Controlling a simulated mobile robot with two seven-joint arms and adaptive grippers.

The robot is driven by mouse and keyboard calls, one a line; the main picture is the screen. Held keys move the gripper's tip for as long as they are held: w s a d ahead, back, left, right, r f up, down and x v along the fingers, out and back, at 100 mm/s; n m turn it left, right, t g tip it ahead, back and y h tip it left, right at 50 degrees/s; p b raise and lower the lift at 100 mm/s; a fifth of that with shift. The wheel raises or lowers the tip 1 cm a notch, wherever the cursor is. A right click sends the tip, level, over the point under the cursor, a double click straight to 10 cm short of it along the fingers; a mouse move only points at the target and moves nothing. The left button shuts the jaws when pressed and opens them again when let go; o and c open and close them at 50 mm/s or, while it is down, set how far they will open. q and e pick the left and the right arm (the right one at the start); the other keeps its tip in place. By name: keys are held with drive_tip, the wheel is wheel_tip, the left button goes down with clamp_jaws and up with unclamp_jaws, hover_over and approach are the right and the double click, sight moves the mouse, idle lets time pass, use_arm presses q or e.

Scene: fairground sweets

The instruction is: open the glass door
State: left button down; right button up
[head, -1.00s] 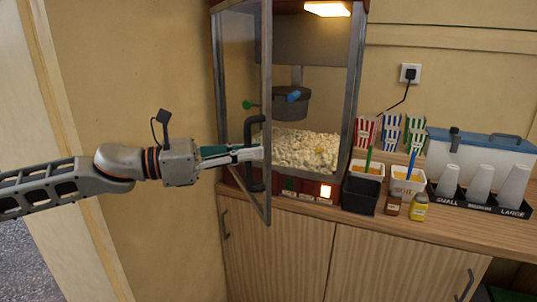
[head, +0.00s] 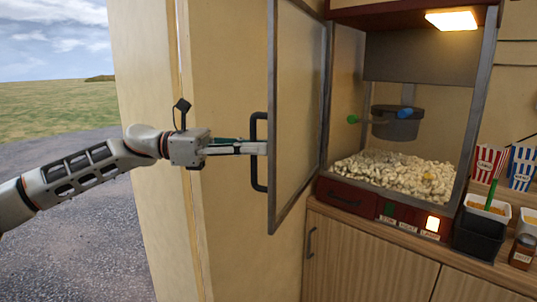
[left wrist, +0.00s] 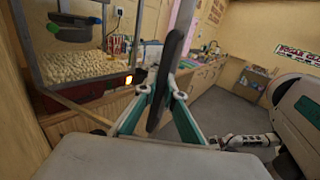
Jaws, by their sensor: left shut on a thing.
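The glass door (head: 298,120) of the popcorn cabinet (head: 405,120) stands well open, swung out to the left on its hinge side. Its grey frame holds a clear pane. My left gripper (head: 262,148) is shut on the dark door handle (head: 254,178), which is on the door's free edge. In the left wrist view the teal fingers of the left gripper (left wrist: 161,92) close around the handle (left wrist: 168,65). Part of my other arm shows at the right of the left wrist view; its fingers cannot be made out.
Popcorn (head: 395,176) and a kettle (head: 396,123) are inside the cabinet. Striped boxes (head: 488,162), a black tub (head: 478,235) and a brown jar (head: 522,252) stand on the counter at right. A wall edge (head: 185,150) is close behind my left arm.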

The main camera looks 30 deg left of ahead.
use_arm(q)
drive_tip(key=shift+f, duration=0.1)
drive_tip(key=c, duration=2.4)
unclamp_jaws()
drive_tip(key=shift+s, duration=0.1)
drive_tip(key=v, duration=1.2)
drive_tip(key=shift+a, duration=0.15)
